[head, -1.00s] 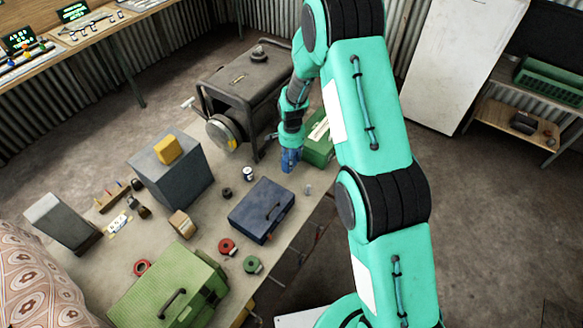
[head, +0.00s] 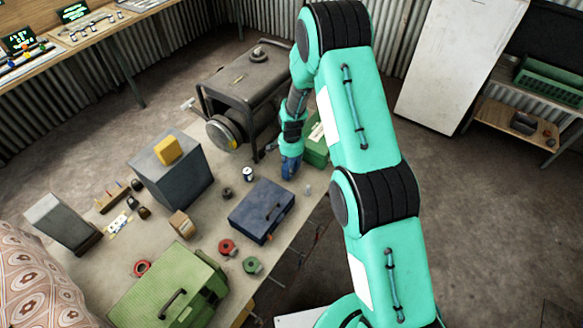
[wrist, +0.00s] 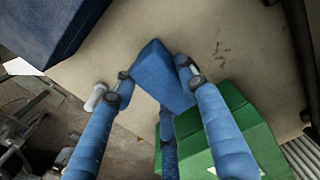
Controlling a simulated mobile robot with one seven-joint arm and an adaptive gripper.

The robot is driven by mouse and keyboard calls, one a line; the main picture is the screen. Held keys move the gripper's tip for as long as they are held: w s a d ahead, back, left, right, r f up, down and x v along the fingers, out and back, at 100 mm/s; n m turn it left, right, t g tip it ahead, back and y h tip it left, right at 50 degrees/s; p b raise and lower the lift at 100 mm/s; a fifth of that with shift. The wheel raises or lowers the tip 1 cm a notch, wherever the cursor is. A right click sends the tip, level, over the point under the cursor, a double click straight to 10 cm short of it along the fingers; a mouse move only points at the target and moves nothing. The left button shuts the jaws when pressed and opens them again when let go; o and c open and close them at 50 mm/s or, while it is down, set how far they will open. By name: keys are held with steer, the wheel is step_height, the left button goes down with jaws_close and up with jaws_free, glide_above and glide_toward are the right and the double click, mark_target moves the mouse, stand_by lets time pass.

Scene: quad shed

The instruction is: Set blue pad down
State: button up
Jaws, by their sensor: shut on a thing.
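My gripper (wrist: 155,76) has its blue fingers shut on a blue pad (wrist: 158,70), a small block seen tilted between the fingertips in the wrist view. The pad shows against the pale table top (wrist: 215,30); I cannot tell whether it touches it. In the head view my gripper (head: 290,168) points down over the far right part of the table, beyond the dark blue toolbox (head: 255,205). There the pad cannot be told apart from the blue fingers.
A green box (head: 318,150) stands close right of my gripper and fills the lower right of the wrist view (wrist: 245,125). A small pale cylinder (head: 307,190) stands near the table's right edge. A can (head: 248,174) and a generator (head: 245,85) are to the left.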

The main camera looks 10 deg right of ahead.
steer(key=shift+f, duration=0.25)
steer(key=shift+f, duration=0.15)
steer(key=o, duration=0.8)
steer(key=shift+c, duration=0.2)
steer(key=shift+r, duration=0.2)
steer(key=shift+r, duration=6)
